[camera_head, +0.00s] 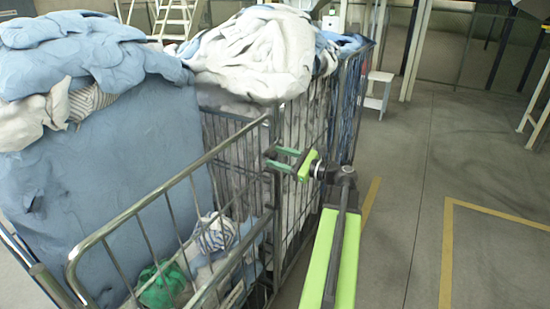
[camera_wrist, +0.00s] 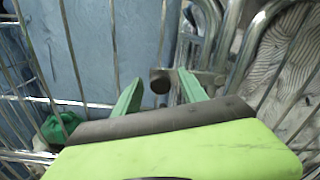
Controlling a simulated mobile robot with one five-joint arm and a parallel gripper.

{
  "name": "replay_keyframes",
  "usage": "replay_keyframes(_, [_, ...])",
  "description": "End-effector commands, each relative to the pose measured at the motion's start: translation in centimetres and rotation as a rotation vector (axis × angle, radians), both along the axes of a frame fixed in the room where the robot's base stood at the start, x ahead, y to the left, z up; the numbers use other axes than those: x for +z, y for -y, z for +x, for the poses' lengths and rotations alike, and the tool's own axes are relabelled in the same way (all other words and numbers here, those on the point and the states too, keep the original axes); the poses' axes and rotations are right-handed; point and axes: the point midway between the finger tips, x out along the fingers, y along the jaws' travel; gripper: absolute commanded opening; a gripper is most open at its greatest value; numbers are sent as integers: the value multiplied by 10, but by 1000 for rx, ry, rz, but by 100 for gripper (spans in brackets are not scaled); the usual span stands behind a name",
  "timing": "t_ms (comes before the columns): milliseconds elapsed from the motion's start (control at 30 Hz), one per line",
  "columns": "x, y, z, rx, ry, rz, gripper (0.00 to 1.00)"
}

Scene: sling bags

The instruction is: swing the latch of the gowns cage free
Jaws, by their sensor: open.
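The metal cage (camera_head: 277,200) stands in front of me, with its barred gate swung toward the lower left in the head view. A dark round knob (camera_wrist: 159,86), which looks like the latch's end, sits by the cage's corner post in the wrist view. My gripper (camera_head: 277,158) is at that post, and its two green fingers are apart. In the wrist view my gripper (camera_wrist: 160,74) has the knob between its fingertips, with gaps visible on both sides. I cannot tell whether a finger touches it. The latch is too small to make out in the head view.
Blue and white laundry (camera_head: 255,55) is heaped high at the back. A blue fabric bag (camera_head: 110,165) fills the left side. A green cloth (camera_head: 163,287) lies low behind the bars. A small step stool (camera_head: 378,90) stands farther back. The floor (camera_head: 405,200) at right is clear.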

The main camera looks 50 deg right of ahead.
Motion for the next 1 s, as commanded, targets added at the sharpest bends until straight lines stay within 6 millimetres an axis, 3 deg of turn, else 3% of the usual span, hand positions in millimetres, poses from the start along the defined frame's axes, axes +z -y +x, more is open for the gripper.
replay_keyframes(367, [0, -2, 9, 0, 0, 0, 50])
replay_keyframes(733, [0, -3, 9, 1, 0, 0, 1])
replay_keyframes(1000, [0, -3, 9, 2, -1, 0, 0])
